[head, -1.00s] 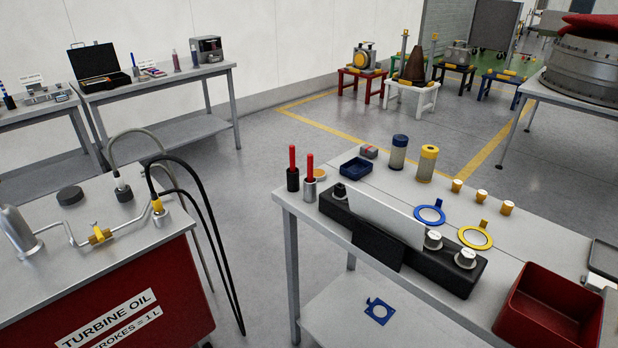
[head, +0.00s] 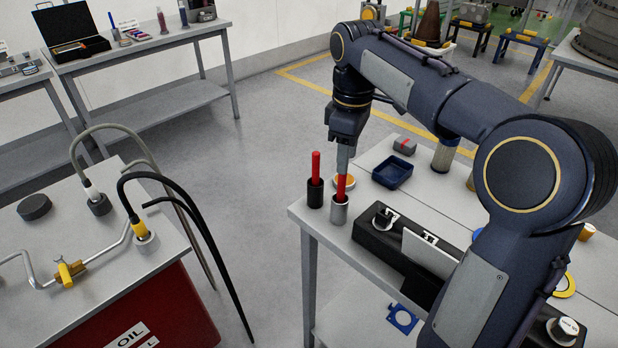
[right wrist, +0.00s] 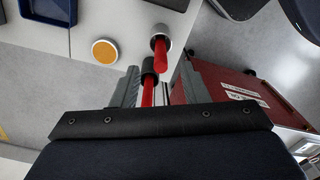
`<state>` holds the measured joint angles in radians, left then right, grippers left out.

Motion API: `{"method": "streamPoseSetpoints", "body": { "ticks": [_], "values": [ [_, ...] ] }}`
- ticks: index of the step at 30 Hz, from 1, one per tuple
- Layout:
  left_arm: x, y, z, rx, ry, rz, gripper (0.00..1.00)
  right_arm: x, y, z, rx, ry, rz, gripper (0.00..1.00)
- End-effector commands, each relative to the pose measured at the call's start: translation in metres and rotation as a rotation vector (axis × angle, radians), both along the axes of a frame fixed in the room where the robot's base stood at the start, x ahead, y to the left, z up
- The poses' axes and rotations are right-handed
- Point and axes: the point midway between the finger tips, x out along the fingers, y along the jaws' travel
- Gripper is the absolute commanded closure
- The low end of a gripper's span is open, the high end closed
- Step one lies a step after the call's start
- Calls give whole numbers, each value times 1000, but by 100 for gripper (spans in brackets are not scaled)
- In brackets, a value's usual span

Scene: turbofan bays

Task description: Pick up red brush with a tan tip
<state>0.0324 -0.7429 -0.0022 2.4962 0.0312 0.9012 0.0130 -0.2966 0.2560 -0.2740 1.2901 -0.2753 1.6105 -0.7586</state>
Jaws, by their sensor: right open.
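Two red-handled brushes stand upright in cups. One red brush (head: 316,167) is in a black cup (head: 315,194), the other red brush (head: 341,188) in a silver cup (head: 339,211). Their lower ends are hidden in the cups, so no tan tip shows. My right gripper (head: 343,168) points down over the silver cup and covers that brush's top. In the right wrist view my right gripper (right wrist: 158,75) is open, with both handles appearing between its fingers. I cannot tell whether it touches either. My left gripper is not in view.
An orange-topped round tin (right wrist: 104,51) is close to the cups. A blue tray (head: 392,172) and a black holder block (head: 385,240) share the table (head: 375,150). A red cart with hoses (head: 165,310) stands to the left, with open floor between.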

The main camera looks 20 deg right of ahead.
Motion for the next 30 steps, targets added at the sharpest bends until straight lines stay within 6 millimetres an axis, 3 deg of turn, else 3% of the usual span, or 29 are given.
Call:
{"method": "streamPoseSetpoints", "body": {
  "ticks": [11,18,27,30],
  "values": [
    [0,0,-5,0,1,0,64,2,2,-38,-8,8,9,59],
    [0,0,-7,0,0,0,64,1,4,-72,-6,6,8,59],
    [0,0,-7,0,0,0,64,1,4,-78,-6,4,8,59],
    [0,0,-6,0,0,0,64,1,4,-78,-6,4,7,70]
  ]
}}
